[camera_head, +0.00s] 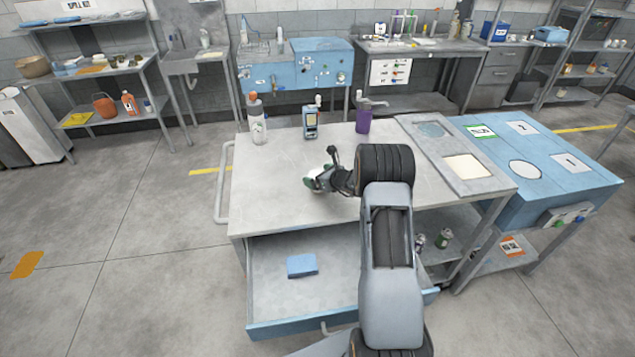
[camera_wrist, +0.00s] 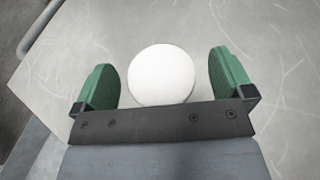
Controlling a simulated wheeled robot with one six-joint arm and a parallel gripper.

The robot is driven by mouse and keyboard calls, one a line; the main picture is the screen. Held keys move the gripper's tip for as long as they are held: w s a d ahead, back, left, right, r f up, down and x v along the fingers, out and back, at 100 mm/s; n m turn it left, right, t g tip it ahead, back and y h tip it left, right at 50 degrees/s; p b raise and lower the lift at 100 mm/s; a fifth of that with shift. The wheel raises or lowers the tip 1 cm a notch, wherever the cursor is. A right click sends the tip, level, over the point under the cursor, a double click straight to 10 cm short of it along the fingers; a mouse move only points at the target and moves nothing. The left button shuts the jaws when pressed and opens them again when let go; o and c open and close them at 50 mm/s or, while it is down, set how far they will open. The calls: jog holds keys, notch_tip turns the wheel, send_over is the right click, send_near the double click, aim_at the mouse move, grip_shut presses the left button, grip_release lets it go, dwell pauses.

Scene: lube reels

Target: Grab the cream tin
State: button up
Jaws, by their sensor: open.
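A round, off-white top, which looks like the cream tin (camera_wrist: 162,73), sits between my gripper's fingers in the wrist view. My gripper (camera_wrist: 161,66) is open, with one green finger on each side of the tin. Grey gaps show between the tin and both fingers, wider on the right. The dark plate of my gripper cuts across the tin's near edge. In the head view my gripper (camera_head: 315,182) is low over the middle of the grey worktable, and the tin is mostly hidden there by the gripper.
An open drawer (camera_head: 270,305) below holds a blue sponge (camera_head: 301,265). The table's left part is clear.

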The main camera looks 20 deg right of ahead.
jog(key=shift+w+a+f, duration=0.2)
jog(key=shift+w, duration=0.2)
jog(key=shift+c, duration=0.4)
jog(key=c, duration=1)
jog(key=shift+r, duration=0.1)
